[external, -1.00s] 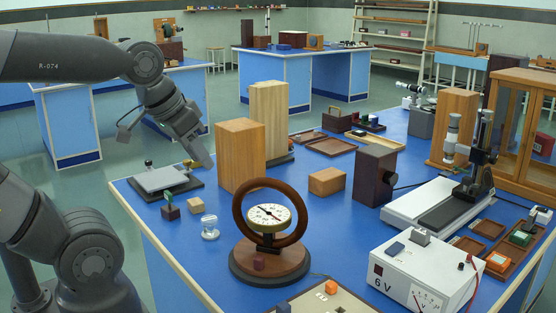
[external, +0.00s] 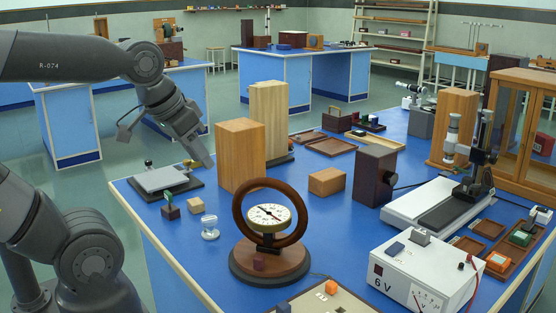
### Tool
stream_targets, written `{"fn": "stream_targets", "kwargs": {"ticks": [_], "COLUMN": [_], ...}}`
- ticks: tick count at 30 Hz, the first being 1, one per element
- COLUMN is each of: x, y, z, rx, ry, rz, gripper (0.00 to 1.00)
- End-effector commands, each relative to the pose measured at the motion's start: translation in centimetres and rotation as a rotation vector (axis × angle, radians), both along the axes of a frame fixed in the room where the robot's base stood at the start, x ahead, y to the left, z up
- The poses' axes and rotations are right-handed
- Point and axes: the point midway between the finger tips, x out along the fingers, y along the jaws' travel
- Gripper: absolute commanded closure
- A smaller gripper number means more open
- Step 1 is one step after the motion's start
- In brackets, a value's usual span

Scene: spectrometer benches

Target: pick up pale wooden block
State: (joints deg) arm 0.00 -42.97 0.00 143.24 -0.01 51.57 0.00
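A small pale wooden block (external: 195,205) sits on the blue bench top near its left front edge. It stands between a dark block (external: 170,211) with a green piece above it and a small clear and white object (external: 210,228). My gripper (external: 207,163) comes down from the upper left, above and behind the pale block and apart from it. The gripper is seen from the side and is small, so its finger gap does not show. I see nothing clearly held in it.
A tall wooden block (external: 240,157) stands close to the right of my gripper. A flat grey-topped instrument (external: 163,178) lies to its left. A round dial instrument in a ring (external: 268,216) stands front right of the pale block. The blue bench (external: 330,235) has bare patches.

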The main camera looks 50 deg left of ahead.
Motion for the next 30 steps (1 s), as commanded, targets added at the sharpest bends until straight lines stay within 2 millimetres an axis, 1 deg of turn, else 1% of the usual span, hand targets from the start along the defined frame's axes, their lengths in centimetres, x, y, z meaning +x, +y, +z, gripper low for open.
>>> {"fn": "stream_targets", "kwargs": {"ticks": [15, 27, 29, 30], "x": [0.0, 0.0, 0.0, 0.0], "y": [0.0, 0.0, 0.0, 0.0], "z": [0.0, 0.0, 0.0, 0.0], "rx": [0.0, 0.0, 0.0, 0.0], "ry": [0.0, 0.0, 0.0, 0.0], "rz": [0.0, 0.0, 0.0, 0.0], "gripper": [0.66, 0.33, 0.29, 0.29]}}
